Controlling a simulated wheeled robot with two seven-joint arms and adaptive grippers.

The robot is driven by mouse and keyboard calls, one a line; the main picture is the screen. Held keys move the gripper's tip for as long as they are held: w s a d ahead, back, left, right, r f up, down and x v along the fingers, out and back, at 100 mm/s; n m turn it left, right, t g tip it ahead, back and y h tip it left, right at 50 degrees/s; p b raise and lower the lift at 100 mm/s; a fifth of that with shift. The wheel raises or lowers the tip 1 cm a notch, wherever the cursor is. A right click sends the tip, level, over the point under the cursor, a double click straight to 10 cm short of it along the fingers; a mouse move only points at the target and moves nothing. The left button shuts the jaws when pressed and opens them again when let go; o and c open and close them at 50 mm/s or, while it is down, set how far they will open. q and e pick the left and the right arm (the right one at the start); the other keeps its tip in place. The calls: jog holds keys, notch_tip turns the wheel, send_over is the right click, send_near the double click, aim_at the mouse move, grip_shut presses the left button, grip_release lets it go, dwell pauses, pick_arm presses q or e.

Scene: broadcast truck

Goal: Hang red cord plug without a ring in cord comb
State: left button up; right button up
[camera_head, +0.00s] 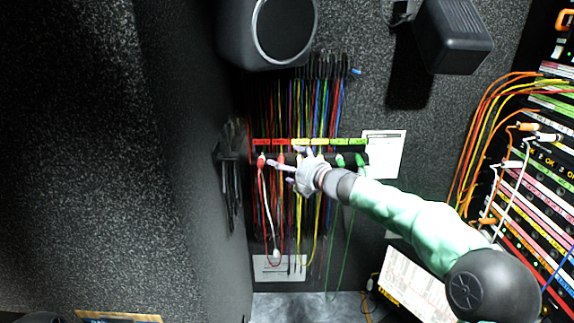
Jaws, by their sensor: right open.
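The cord comb with red, yellow and green labels (310,142) runs across the back wall, and coloured cords hang around it. A red plug (261,160) sits at its left end, with a pale cord below it. Another red plug (281,159) is just right of it, partly hidden by my fingers. I cannot tell which red plug has a ring. My right gripper (281,171) is open in front of the comb's left half, fingers pointing left toward the red plugs. I cannot tell whether it touches a cord. My left gripper is not in view.
Green plugs (341,160) hang at the comb's right end. An upper rack of cords (322,66) is above, below a speaker (267,32). A patch bay with cables (535,165) stands at the right. Dark cords (229,190) hang on the left wall.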

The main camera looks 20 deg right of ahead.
jog(key=shift+s, duration=0.3)
jog(key=shift+s+a+b, duration=0.15)
jog(key=shift+s+b, duration=0.15)
jog(key=shift+s+a+b, duration=0.25)
jog(key=shift+s+b, duration=0.1)
jog(key=shift+s, duration=0.55)
jog(key=shift+s+a+b, duration=0.25)
jog(key=shift+s, duration=0.55)
jog(key=shift+s+a+b, duration=0.2)
jog(key=shift+s+b, duration=0.1)
jog(key=shift+s, duration=0.5)
jog(key=shift+s+a+b, duration=0.25)
jog(key=shift+s, duration=0.55)
